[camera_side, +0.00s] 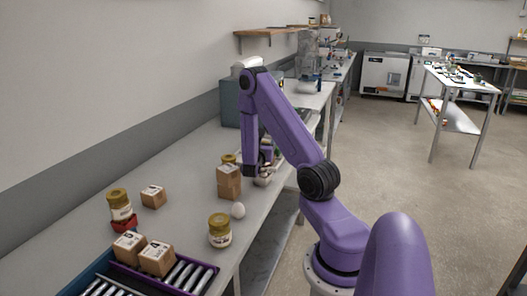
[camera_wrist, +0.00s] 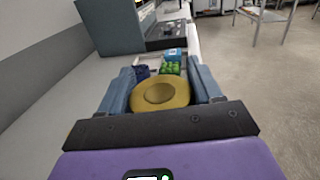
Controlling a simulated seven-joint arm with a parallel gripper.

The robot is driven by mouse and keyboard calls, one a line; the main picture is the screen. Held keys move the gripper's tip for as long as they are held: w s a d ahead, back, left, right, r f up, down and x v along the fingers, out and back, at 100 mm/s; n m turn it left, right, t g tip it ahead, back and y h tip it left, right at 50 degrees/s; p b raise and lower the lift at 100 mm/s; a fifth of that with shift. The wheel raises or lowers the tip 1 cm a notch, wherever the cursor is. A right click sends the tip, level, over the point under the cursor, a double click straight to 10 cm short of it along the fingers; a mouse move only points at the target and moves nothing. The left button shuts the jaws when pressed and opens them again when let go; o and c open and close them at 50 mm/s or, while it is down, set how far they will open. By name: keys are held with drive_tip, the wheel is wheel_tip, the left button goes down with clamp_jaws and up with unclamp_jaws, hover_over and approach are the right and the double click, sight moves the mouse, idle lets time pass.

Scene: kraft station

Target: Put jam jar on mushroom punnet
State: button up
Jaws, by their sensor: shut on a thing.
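A gold-lidded jar (camera_wrist: 160,92), seemingly a jam jar, is between my gripper's fingers (camera_wrist: 160,88) in the wrist view; only its lid shows clearly. The held jar is mostly hidden there by my gripper and arm. Beyond it in the wrist view are a punnet with green contents (camera_wrist: 171,68) and a dark blue one (camera_wrist: 142,72). I cannot pick out the mushroom punnet with certainty.
A white egg (camera_side: 238,210) and a jar (camera_side: 219,232) are nearer.

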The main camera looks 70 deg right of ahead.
drive_tip(key=shift+f, duration=1.4)
drive_tip(key=shift+f, duration=0.1)
drive_tip(key=o, duration=1.3)
drive_tip(key=shift+f, duration=0.1)
drive_tip(key=shift+o, duration=0.2)
